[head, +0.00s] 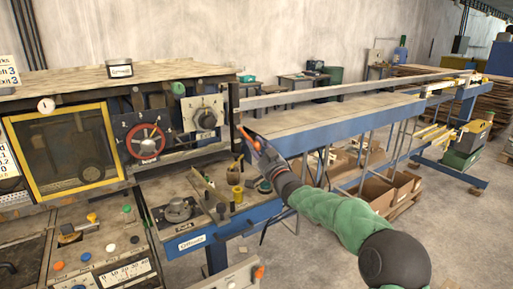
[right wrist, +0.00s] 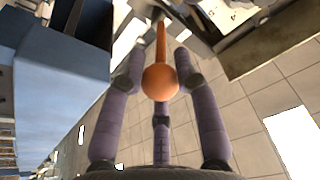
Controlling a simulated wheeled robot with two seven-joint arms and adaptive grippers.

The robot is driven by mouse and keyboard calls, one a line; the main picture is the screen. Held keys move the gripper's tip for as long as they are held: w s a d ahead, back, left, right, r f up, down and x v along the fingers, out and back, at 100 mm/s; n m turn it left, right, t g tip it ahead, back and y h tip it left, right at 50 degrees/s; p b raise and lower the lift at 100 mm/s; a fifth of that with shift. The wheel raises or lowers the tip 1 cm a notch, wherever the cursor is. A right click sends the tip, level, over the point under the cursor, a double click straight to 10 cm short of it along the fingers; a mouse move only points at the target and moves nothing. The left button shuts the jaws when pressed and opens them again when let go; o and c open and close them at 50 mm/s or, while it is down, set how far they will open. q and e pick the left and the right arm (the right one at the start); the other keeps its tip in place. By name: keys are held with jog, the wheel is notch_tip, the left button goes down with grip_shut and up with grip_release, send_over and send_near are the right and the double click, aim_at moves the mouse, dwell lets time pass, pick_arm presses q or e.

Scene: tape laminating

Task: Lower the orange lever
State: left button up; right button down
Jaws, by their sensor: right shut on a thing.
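The orange lever (head: 250,139) sticks out near the right end of the machine, beside the long blue conveyor table. Its shaft slants down to the right toward my right gripper (head: 265,160). In the right wrist view the lever's round orange knob (right wrist: 160,82) lies between the purple fingers of my right gripper (right wrist: 160,62), with the thin shaft running on beyond the fingertips. The right gripper is shut on the lever. In the head view the fingers hide the knob. My left gripper is not in view.
A machine panel with a red handwheel (head: 145,141) and a black dial (head: 206,118) stands left of the lever. A blue bench with a yellow cup (head: 237,194) and small parts sits below. Cardboard boxes (head: 377,192) lie under the conveyor table (head: 330,118).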

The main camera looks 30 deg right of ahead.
jog(key=shift+a+f, duration=0.1)
jog(key=shift+f, duration=0.15)
jog(key=c, duration=0.9)
grip_release()
jog(key=shift+w, duration=0.15)
jog(key=s, duration=1.3)
jog(key=shift+s+d+f, duration=0.15)
jog(key=shift+s+d, duration=0.05)
jog(key=shift+d, duration=0.05)
